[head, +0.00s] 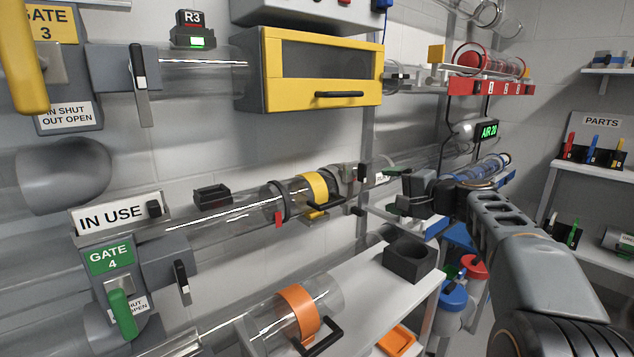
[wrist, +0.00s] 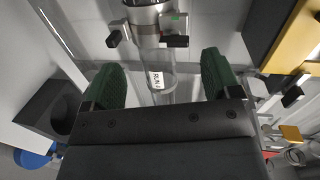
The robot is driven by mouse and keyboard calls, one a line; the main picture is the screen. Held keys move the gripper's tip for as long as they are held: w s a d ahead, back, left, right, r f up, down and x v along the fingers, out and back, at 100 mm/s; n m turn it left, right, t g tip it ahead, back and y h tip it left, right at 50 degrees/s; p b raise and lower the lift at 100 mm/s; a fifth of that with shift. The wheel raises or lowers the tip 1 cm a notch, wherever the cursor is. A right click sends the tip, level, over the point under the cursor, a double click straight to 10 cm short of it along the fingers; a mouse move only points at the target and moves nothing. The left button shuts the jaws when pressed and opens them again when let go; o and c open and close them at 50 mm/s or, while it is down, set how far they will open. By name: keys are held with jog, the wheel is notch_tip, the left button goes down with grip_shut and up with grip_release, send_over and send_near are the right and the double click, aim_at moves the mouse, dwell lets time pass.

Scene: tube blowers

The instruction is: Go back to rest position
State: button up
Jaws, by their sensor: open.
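My gripper (head: 395,188) is at the end of my arm, which reaches in from the right in the head view. In the wrist view its two green-padded fingers (wrist: 160,85) stand wide apart with nothing between them. Beyond the fingers, apart from them, is a clear tube with a small white label (wrist: 157,80) and a metal collar (wrist: 147,15). In the head view the gripper is in front of the right part of the middle tube line, above the white bench.
A dark square holder (head: 408,262) sits on the white bench (head: 375,300) below my gripper. A yellow-framed box (head: 320,97) hangs on the wall up and left. Red and blue bottles (head: 453,297) stand below the arm. A parts shelf (head: 600,165) is at the right.

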jog(key=s+a+r+n+g+h+p, duration=0.3)
jog(key=s+a+g+p, duration=0.1)
jog(key=s+p, duration=0.55)
jog(key=s+a+r+n+g+h+p, duration=0.3)
jog(key=s+a+p, duration=0.1)
jog(key=s+p, duration=0.6)
jog(key=s+d+n+g+h+p, duration=0.2)
jog(key=s+d+n+h+p, duration=0.1)
jog(key=s+p, duration=0.5)
jog(key=shift+d+r+n+h+p, duration=0.2)
jog(key=shift+r+n+h+p, duration=0.2)
jog(key=shift+p, duration=0.35)
